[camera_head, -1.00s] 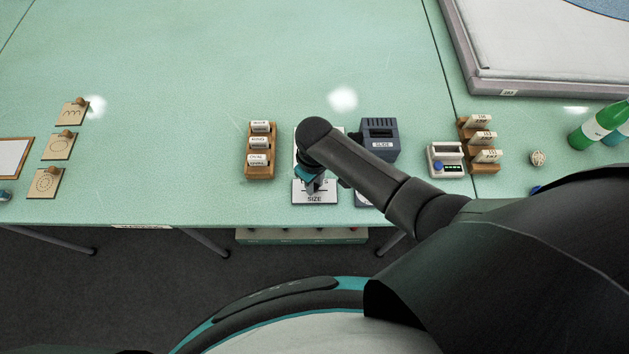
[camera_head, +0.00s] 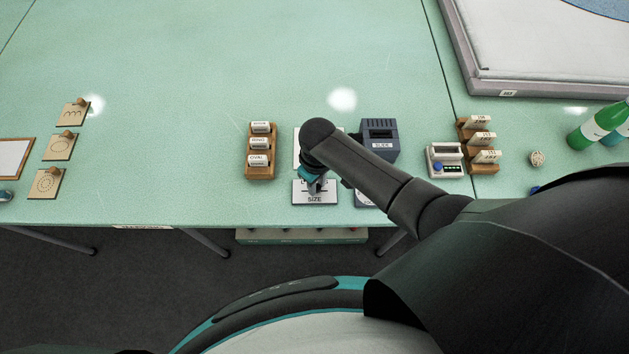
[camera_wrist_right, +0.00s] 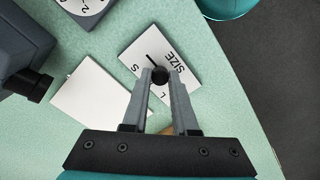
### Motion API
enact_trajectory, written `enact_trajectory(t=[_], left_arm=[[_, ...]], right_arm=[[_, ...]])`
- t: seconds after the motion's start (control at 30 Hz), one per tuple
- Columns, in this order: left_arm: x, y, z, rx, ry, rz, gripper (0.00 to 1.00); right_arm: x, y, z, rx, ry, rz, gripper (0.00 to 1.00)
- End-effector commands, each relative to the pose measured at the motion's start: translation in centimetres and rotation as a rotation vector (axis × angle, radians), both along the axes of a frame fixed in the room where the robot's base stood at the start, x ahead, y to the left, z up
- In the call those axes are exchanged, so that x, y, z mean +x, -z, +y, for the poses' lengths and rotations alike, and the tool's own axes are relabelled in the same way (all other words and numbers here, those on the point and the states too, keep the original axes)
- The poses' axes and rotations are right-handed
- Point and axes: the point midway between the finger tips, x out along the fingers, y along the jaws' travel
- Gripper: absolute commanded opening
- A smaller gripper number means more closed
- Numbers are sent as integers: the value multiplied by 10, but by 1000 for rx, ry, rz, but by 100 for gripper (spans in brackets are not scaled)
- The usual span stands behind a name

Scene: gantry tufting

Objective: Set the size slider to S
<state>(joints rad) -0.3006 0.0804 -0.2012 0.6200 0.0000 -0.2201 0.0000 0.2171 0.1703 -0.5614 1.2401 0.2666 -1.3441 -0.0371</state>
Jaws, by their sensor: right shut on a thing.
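The size slider is a white plate marked SIZE (camera_head: 315,198) near the table's front edge, partly hidden by my right arm in the head view. In the right wrist view the plate (camera_wrist_right: 176,48) shows a dark slot, the letter S at left and L below. A black knob (camera_wrist_right: 160,75) stands on it. My right gripper (camera_wrist_right: 160,77) is shut on this knob; it also shows in the head view (camera_head: 316,184). Slot is visible from the knob toward the upper left. A finger hides part of the plate between S and L. My left gripper is out of view.
A wooden rack with labelled blocks (camera_head: 261,170) stands left of the slider. A blue-grey box (camera_head: 380,136) stands to the right, with a small white device (camera_head: 445,160) beyond it. A white plate (camera_wrist_right: 88,97) lies beside the slider. The table's left middle is clear.

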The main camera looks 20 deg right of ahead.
Motion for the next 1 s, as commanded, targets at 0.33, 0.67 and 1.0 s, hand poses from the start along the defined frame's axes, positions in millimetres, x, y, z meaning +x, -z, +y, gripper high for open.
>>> enact_trajectory(t=[0.33, 0.67, 1.0], left_arm=[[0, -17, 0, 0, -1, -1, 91], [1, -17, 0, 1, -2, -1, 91], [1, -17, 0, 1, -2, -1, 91]], right_arm=[[-8, 0, -29, -5, 2, 2, 0], [-8, 1, -30, -10, 2, 3, 45], [-8, 0, -28, -4, 1, 1, 57]])
